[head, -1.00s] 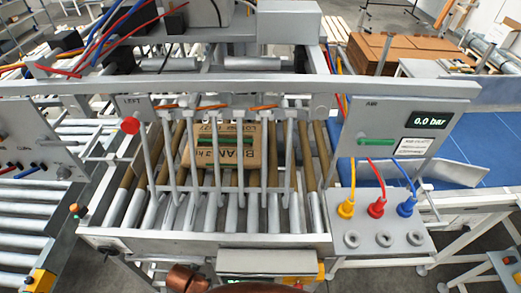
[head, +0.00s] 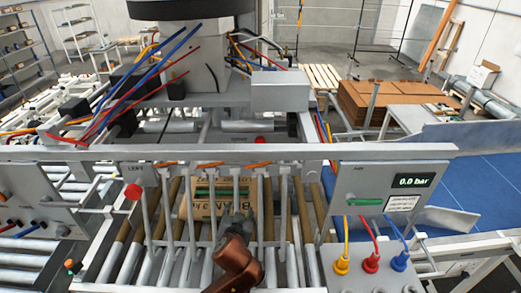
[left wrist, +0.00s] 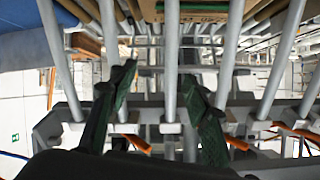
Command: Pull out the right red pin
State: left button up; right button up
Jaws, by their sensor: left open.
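A red pin (head: 133,191) stands out on the left plate marked LEFT at the front gate. A second red knob (head: 261,140) shows farther back, behind the gate's top beam, right of the first; I cannot tell how it is fixed. My left gripper (head: 240,217) is small and dark in the head view, at the front of the gate bars, with my copper-coloured arm below it. In the left wrist view its two dark green fingers (left wrist: 160,95) are spread apart with no red pin between them. My right gripper is out of view.
Upright gate bars (head: 167,215) and a long top beam (head: 300,152) stand before a cardboard box (head: 205,206) on rollers. At right is the air panel (head: 388,190) reading 0.0 bar, with yellow, red and blue plugs (head: 371,262) below.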

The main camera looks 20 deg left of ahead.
aim_at(260, 139)
pick_arm(q)
jog(key=w+d+r+n+t+y, duration=0.1)
jog(key=w+d+r+t, duration=0.15)
jog(key=r, duration=0.75)
jog(key=w+d+r+t+y, duration=0.1)
jog(key=w+d+r+t, duration=0.2)
jog(key=r, duration=0.8)
jog(key=p+x, duration=0.3)
jog(key=x, duration=0.3)
jog(key=shift+w+d+f, duration=0.2)
jog(key=shift+d+f, duration=0.05)
jog(key=shift+g, duration=0.25)
jog(key=shift+c, duration=0.2)
grip_shut()
